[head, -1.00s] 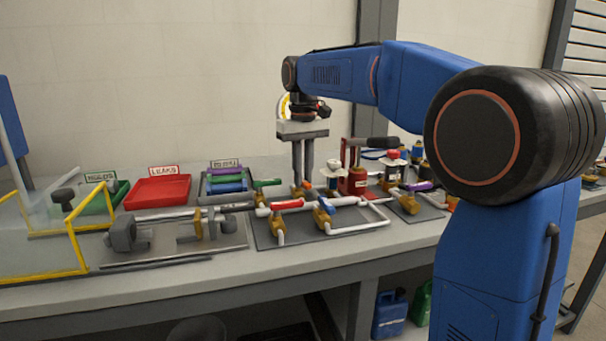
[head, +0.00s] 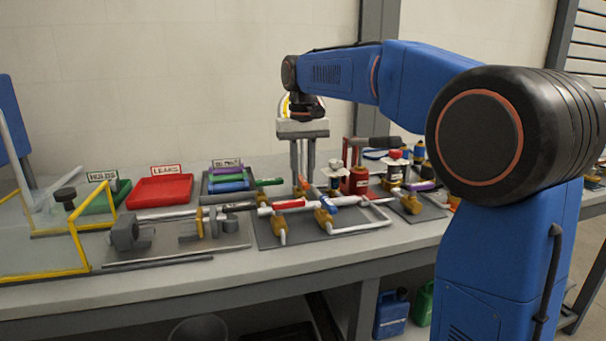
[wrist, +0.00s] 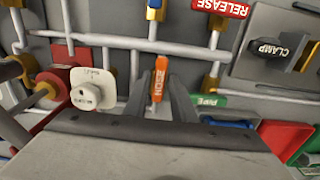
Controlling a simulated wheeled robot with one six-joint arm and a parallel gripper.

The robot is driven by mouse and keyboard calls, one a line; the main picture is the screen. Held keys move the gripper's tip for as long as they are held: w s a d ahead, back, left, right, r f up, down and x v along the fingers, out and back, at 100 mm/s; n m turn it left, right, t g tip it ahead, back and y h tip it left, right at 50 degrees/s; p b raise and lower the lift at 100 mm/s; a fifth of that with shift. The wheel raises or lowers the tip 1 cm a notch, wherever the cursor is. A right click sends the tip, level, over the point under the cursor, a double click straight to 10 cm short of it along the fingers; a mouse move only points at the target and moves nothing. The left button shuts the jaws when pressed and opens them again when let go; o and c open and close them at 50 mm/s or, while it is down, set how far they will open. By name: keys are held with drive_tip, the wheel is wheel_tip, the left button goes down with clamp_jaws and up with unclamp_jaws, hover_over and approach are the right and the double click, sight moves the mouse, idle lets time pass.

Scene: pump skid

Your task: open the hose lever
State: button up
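The hose lever (wrist: 159,82) is an orange handle marked HOSE, on a white pipe, in the middle of the wrist view. It points along the picture's vertical, in line with the pipe piece above it. My gripper (wrist: 161,88) has one dark finger on each side of the lever, with a narrow gap showing on both sides. In the head view my gripper (head: 302,182) points down over the back of the pipe board (head: 347,220), and its fingers largely hide the lever.
In the wrist view, a white round-knobbed valve (wrist: 88,92) and a red part (wrist: 58,85) stand left of the fingers. A red RELEASE lever (wrist: 222,8) and a CLAMP handle (wrist: 284,48) are beyond. A green PIPE lever (wrist: 208,101) is close on the right.

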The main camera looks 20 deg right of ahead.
sight(303, 180)
drive_tip(key=shift+o, duration=0.7)
wheel_tip(303, 180, up, 17)
drive_tip(key=shift+r, duration=0.2)
drive_tip(key=shift+s, duration=0.15)
